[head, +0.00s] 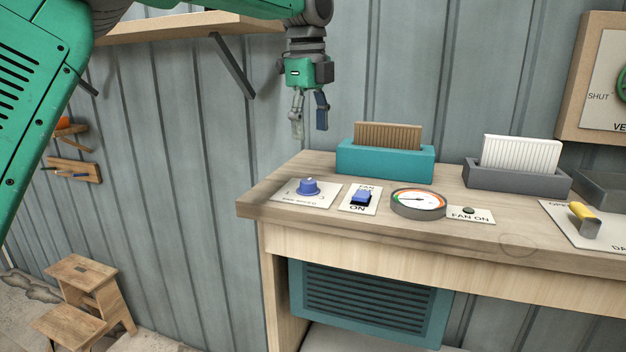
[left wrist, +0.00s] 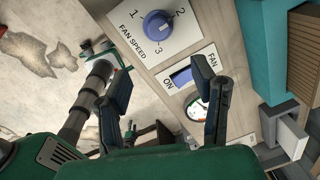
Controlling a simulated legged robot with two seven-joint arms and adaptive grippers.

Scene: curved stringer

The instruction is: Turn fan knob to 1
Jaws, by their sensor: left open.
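The fan speed knob (head: 308,187) is a round blue dial on a white plate at the left end of the wooden bench. In the left wrist view the knob (left wrist: 158,24) sits near the top, on a plate marked 1, 2, 3 and FAN SPEED. I cannot clearly tell which number it points to. My left gripper (head: 310,129) is open and empty, in the air above the bench's back left part, with its fingers pointing down. It is apart from the knob. In the left wrist view its fingers (left wrist: 170,84) are spread, below the knob in the picture. My right gripper is not identifiable.
A blue FAN switch (head: 361,196), a round gauge (head: 418,203) and a FAN ON lamp plate (head: 470,215) lie right of the knob. A teal filter holder (head: 385,163) stands behind them. A wall shelf (head: 180,27) is at upper left. The air above the knob is clear.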

